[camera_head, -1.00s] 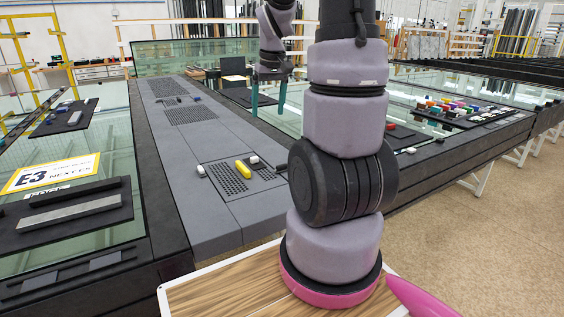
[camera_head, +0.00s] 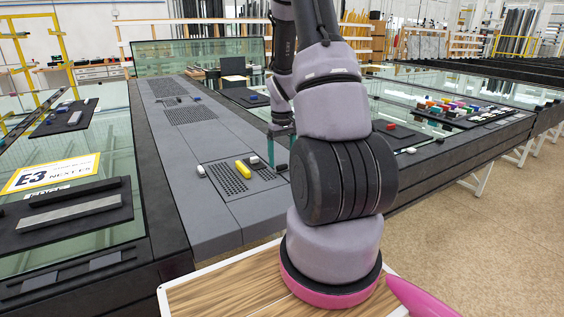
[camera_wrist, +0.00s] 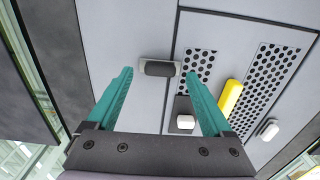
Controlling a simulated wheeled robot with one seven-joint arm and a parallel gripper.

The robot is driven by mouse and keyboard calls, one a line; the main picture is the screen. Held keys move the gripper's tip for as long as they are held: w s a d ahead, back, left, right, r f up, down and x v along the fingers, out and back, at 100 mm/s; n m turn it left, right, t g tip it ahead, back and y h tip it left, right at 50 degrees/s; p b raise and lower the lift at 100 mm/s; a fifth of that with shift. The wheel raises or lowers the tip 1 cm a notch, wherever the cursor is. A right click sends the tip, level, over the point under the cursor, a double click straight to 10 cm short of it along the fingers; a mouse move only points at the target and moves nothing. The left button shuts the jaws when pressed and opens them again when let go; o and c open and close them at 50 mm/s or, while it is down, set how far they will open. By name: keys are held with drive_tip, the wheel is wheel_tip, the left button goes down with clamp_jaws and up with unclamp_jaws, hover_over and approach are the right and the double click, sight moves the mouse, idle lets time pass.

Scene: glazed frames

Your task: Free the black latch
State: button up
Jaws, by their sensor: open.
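The black latch (camera_wrist: 158,69) shows in the wrist view as a dark rounded block with pale ends. It lies on the grey bench panel (camera_wrist: 120,30), near a dark seam. My gripper (camera_wrist: 158,76) is open and empty, with its two teal fingers on either side of the latch in the picture. I cannot tell how far the fingertips are above the panel. In the head view my gripper (camera_head: 281,148) hangs over the right side of the grey bench, and the latch is mostly hidden there by my arm.
A yellow bar (camera_wrist: 230,97) lies between two perforated plates. A white knob on a black base (camera_wrist: 185,122) and another white knob (camera_wrist: 268,130) stand nearby. Glass tables flank the bench; one holds coloured blocks (camera_head: 455,108).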

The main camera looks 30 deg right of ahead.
drive_tip(key=shift+f, duration=0.9)
clamp_jaws()
